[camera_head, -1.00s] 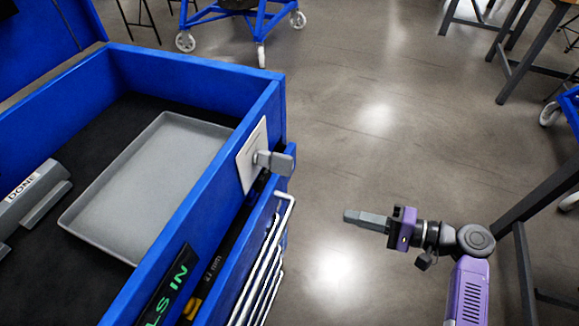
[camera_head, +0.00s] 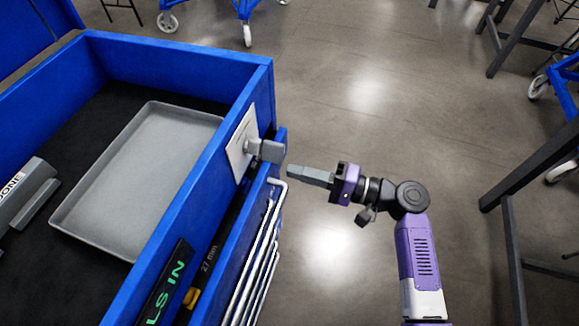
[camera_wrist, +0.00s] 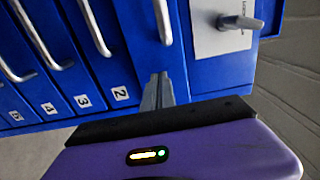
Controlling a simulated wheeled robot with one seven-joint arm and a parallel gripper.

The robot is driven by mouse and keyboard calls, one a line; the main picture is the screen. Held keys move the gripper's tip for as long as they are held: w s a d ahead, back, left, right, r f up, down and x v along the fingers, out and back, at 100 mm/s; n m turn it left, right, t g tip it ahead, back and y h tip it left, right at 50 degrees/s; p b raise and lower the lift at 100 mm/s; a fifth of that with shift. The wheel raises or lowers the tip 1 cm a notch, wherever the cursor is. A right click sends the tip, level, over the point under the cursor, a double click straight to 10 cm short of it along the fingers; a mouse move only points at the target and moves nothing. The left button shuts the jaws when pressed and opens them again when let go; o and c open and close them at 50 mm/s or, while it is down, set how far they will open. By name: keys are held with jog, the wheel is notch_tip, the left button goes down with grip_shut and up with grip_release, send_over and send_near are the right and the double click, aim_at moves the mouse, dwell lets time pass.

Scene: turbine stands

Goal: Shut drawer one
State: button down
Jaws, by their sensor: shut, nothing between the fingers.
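Drawer one (camera_head: 230,243) is the top drawer of the blue cabinet, and it stands partly open. A dark strip of its inside shows, with a "27 mm" label and a yellow item. In the wrist view, the blue front of drawer one (camera_wrist: 146,45) is beside its pale bar handle (camera_wrist: 162,22). My gripper (camera_head: 312,175) is shut and empty, just to the right of the drawer's front near its far end. In the wrist view, the closed fingers (camera_wrist: 157,92) point at that front. I cannot tell whether they touch it.
A grey latch (camera_head: 265,150) sticks out above the drawer on a white plate. The cabinet's open top holds a grey tray (camera_head: 140,180). Lower drawers numbered 2 (camera_wrist: 120,93) and 3 (camera_wrist: 83,101) are in the wrist view. Open floor lies to the right, then dark table legs (camera_head: 515,240).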

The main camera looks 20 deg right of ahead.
aim_at(276, 166)
jog(key=shift+x, duration=1.2)
jog(key=x, duration=0.4)
jog(key=shift+f+b, duration=0.1)
jog(key=shift+b, duration=0.3)
jog(key=shift+w+a+r, duration=0.2)
jog(key=shift+a, duration=0.1)
